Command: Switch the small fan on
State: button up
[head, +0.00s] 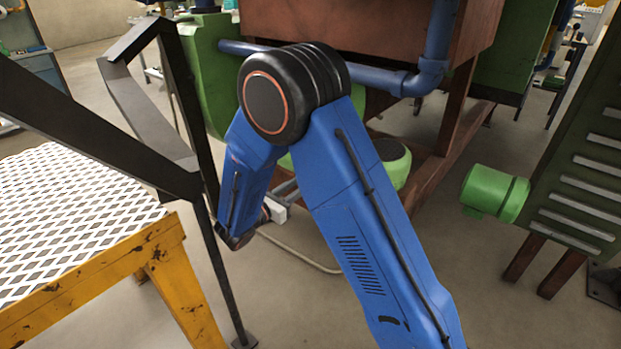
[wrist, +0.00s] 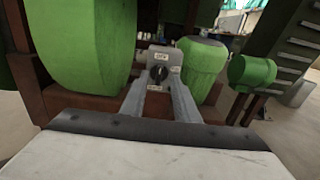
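A small grey switch box (wrist: 167,57) with a black rotary knob (wrist: 158,73) stands near the middle of the wrist view. Small labels sit above and below the knob, too small to read. My gripper (wrist: 157,84) points at the box with its two grey fingers apart, one on each side of the knob. I cannot tell whether the fingers touch it. In the head view my gripper (head: 277,213) shows only partly behind my blue arm, and the switch is hidden. A green rounded housing (wrist: 85,45) and a green motor-like body (wrist: 202,62) flank the box; which belongs to the small fan is unclear.
A yellow platform with white mesh (head: 75,215) and a dark railing (head: 150,120) stand at the left. A blue pipe (head: 395,82) runs across the brown frame. A green motor (head: 495,194) juts out at the right. The floor between is clear.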

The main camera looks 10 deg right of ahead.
jog(key=x, duration=0.6)
jog(key=shift+w+d, duration=0.2)
jog(key=shift+d, duration=0.05)
grip_shut()
